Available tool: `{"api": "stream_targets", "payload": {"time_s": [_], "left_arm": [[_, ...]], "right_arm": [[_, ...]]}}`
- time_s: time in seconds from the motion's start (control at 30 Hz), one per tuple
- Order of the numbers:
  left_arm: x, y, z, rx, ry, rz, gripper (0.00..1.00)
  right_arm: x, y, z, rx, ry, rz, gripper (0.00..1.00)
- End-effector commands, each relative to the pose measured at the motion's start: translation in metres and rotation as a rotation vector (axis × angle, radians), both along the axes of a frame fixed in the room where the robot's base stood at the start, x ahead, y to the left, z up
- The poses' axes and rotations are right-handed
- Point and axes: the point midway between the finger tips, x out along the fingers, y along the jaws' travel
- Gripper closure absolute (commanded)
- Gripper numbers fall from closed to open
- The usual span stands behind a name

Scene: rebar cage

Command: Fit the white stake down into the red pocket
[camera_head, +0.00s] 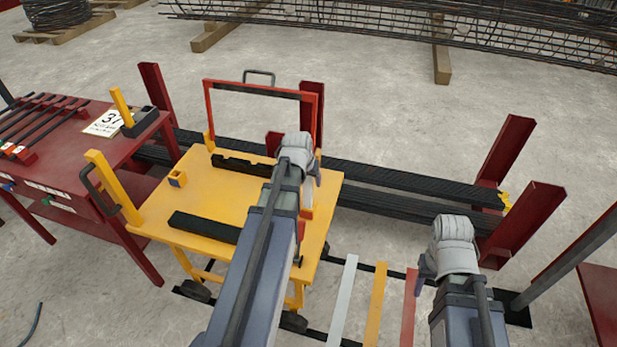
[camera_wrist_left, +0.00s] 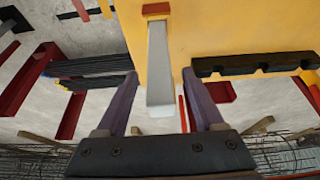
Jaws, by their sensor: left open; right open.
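The white stake (camera_wrist_left: 160,65) lies between the two spread fingers of my left gripper (camera_wrist_left: 150,66) in the left wrist view, with a gap on both sides. Its far end meets the red pocket (camera_wrist_left: 156,9) on the yellow cart top; how deep it sits I cannot tell. In the head view my left gripper (camera_head: 306,178) is over the cart's right side and open, and the red pocket (camera_head: 306,213) shows just beside my arm. The stake is mostly hidden there. My right gripper (camera_head: 424,268) is open and empty, right of the cart.
The yellow cart (camera_head: 215,205) carries black notched bars (camera_head: 205,227), a small yellow pocket (camera_head: 177,179) and a red upright frame (camera_head: 208,105) at its back. A red table (camera_head: 60,150) stands left. Red posts (camera_head: 505,150) and black rebar bundles (camera_head: 400,180) lie behind.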

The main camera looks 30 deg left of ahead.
Motion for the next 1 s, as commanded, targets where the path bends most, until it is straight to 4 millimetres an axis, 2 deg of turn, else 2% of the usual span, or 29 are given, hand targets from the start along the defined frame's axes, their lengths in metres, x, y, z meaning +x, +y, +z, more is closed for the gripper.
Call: {"api": "stream_targets", "payload": {"time_s": [0.03,0.23,1.0], "left_arm": [[-0.004,-0.001,0.015,0.0,0.0,0.0,0.3],[-0.012,-0.003,0.033,0.0,0.0,0.0,0.3],[-0.014,-0.003,0.034,0.0,0.0,0.0,0.3]], "right_arm": [[0.0,0.0,0.015,0.0,0.0,0.0,0.5],[0.0,0.0,0.033,0.0,0.0,-0.001,0.5],[0.0,0.0,0.034,0.0,0.0,-0.001,0.5]]}}
